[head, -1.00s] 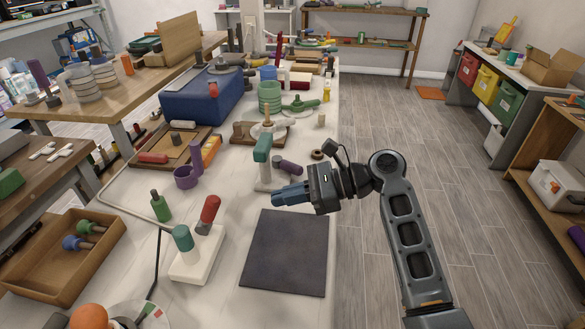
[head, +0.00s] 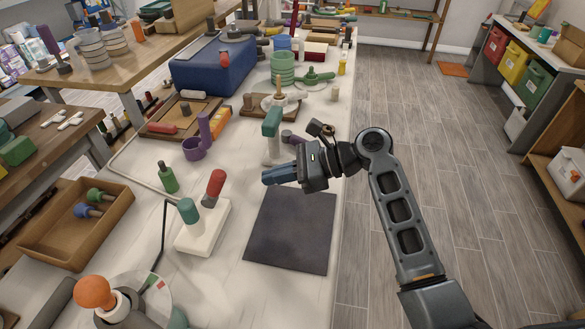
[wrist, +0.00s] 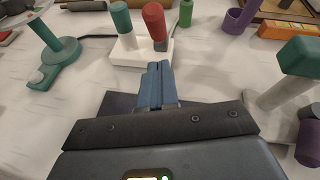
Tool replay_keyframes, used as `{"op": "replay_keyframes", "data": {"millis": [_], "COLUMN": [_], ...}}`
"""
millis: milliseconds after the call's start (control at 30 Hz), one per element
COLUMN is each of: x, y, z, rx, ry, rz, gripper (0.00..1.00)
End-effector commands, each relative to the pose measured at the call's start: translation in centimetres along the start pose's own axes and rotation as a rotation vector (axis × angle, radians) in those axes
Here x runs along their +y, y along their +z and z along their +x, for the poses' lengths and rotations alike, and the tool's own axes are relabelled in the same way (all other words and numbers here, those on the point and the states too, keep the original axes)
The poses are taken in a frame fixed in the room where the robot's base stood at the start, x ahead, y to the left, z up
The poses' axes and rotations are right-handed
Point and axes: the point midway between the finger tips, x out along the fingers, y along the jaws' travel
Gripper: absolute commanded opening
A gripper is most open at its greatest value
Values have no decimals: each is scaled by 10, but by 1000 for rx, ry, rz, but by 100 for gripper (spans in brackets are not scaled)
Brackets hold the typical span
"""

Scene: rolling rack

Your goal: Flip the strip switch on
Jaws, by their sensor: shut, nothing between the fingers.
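A white block (head: 187,240) on the bench carries two upright handles, one teal (head: 188,211) and one red (head: 215,183). It may be the strip; I cannot tell for sure. The red handle leans away from the teal one. The block also shows ahead in the wrist view (wrist: 122,55). My gripper (head: 266,177) is shut and empty, with its blue fingers together. It is above the bench near the far edge of a dark mat (head: 290,235), to the right of the block and apart from it. In the wrist view the fingertips (wrist: 158,67) point towards the block.
A teal-topped white post (head: 271,122) stands just beyond my gripper. A green bottle-shaped piece (head: 168,178) and a purple cup (head: 194,149) stand left. A wooden tray (head: 55,245) and an orange-knobbed piece (head: 93,291) are nearer. Open floor lies right.

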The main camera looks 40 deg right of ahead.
Motion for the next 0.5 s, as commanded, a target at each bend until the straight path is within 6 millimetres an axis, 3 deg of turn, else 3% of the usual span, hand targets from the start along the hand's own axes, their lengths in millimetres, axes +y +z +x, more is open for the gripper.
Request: {"op": "replay_keyframes", "data": {"millis": [167, 500], "x": [1, 0], "y": [1, 27], "z": [35, 59], "rx": [0, -1], "ry": [3, -1], "rz": [0, 0], "gripper": [0, 0]}}
